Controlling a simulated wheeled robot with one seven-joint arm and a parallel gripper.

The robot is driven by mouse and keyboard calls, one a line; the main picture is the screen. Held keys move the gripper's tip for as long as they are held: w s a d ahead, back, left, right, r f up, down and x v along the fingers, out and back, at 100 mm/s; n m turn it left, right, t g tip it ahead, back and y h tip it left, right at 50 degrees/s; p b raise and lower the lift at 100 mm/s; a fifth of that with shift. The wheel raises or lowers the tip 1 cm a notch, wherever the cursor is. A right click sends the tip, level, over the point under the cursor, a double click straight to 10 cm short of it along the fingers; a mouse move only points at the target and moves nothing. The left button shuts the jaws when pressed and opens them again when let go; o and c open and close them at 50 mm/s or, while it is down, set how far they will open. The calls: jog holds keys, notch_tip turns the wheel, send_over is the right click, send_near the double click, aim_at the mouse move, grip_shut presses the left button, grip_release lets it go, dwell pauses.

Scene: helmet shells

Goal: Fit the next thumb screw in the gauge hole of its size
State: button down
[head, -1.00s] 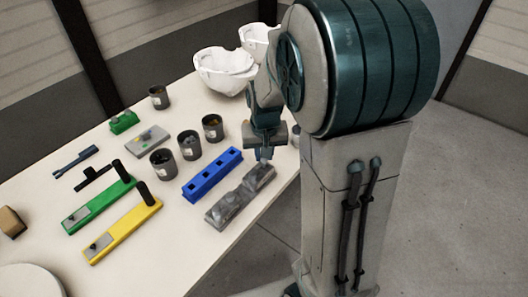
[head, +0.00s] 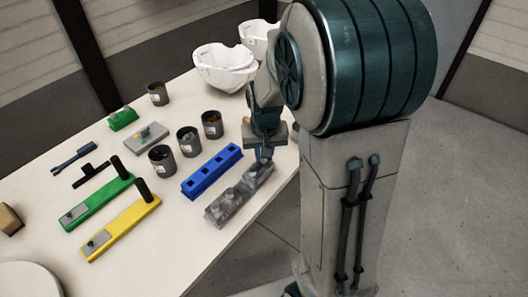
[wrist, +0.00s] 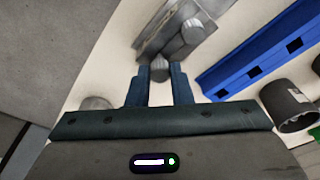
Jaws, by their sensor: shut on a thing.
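The grey block (head: 218,212) lies on the table's near right part, with rounded grey knobs, apparently thumb screws (head: 224,194), on top. In the wrist view a thumb screw (wrist: 193,31) stands on the block (wrist: 165,22). My gripper (head: 265,159) points down over the block's far end. In the wrist view my gripper (wrist: 160,82) is shut on a grey round-headed thumb screw (wrist: 160,68). I cannot tell whether this screw is clear of the block. The blue bar (head: 212,172), with a row of dark square holes, lies beside the block; it also shows in the wrist view (wrist: 262,52).
Several dark cups (head: 162,159) stand behind the blue bar. Green (head: 98,203) and yellow (head: 122,228) bars with black handles lie to the left. White helmet shells (head: 225,68) stand at the back. A grey round thing (wrist: 95,103) is left of my fingers in the wrist view.

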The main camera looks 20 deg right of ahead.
jog(key=shift+f+b, duration=0.4)
jog(key=shift+f, duration=0.1)
dwell(0.4)
jog(key=c, duration=1.2)
grip_release()
jog(key=shift+r, duration=0.15)
notch_tip(320, 180, up, 13)
jog(key=s+p, duration=0.1)
jog(key=s, duration=0.1)
jog(key=shift+a+r, duration=0.2)
